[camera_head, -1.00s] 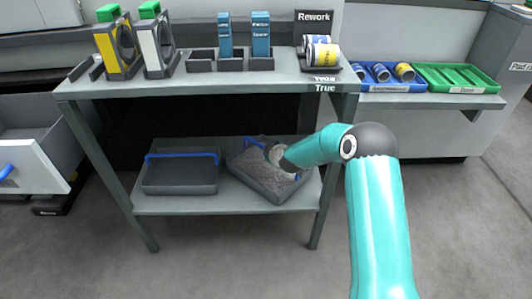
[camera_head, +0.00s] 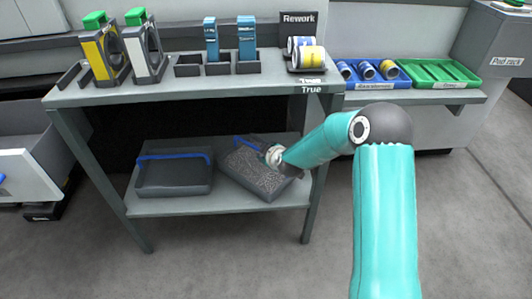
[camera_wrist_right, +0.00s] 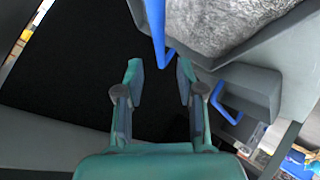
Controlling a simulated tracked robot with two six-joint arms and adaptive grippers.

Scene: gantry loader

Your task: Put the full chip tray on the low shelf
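The full chip tray (camera_head: 262,178) is dark grey, heaped with grey chips, and has a blue handle. It sits turned at an angle on the right half of the low shelf (camera_head: 225,204). My right gripper (camera_wrist_right: 160,75) is at this tray in the head view, where the wrist partly covers it. In the right wrist view its two fingers are apart with nothing between them. The blue handle (camera_wrist_right: 159,35) lies just beyond the fingertips, and the chips (camera_wrist_right: 215,20) show at the upper right. My left gripper is in neither view.
A second dark tray (camera_head: 174,178) with a blue handle sits on the shelf's left half. The tabletop (camera_head: 150,92) above carries fixtures, blue holders and a Rework stand (camera_head: 299,25). A grey drawer (camera_head: 30,160) stands open at left. Blue (camera_head: 376,83) and green (camera_head: 440,83) bins are at right.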

